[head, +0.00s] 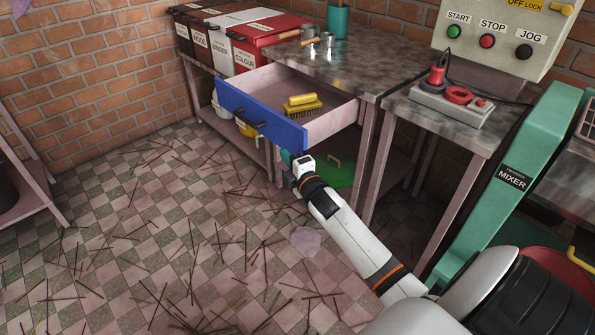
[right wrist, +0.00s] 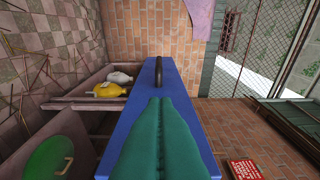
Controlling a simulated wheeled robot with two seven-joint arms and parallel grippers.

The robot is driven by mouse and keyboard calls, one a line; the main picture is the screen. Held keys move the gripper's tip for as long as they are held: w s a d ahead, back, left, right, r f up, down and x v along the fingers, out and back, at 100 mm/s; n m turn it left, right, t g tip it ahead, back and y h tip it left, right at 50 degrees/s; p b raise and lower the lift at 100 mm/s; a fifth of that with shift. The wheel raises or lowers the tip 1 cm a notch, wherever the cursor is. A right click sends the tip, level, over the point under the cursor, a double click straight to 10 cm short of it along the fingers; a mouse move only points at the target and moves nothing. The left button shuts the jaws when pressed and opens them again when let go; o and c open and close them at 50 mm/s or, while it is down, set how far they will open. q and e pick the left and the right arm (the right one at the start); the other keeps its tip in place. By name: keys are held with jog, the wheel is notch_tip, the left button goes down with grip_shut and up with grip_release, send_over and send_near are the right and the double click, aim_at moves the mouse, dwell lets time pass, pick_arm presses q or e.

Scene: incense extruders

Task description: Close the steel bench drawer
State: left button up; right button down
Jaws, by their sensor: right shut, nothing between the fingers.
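The steel bench (head: 338,68) has its drawer (head: 342,118) pulled well out. The drawer has a blue front (head: 285,131) with a dark handle (head: 248,120) and pale inner walls. A yellow-backed brush (head: 302,104) lies inside. My right gripper (head: 287,157) is at the lower right end of the blue front. In the right wrist view its teal fingers (right wrist: 160,100) are shut and empty, lying over the blue front (right wrist: 130,125) and pointing toward the handle (right wrist: 158,70). I cannot tell whether they touch it. My left gripper is out of view.
A control box (head: 500,35) and a red-and-grey device on a side table (head: 455,112) stand right of the bench. A green mixer (head: 520,170) is farther right. Labelled bins (head: 262,42) line the back. Incense sticks litter the tiled floor (head: 130,215).

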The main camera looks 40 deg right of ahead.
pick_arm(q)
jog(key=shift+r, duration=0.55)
pick_arm(e)
jog(key=shift+d, duration=1.95)
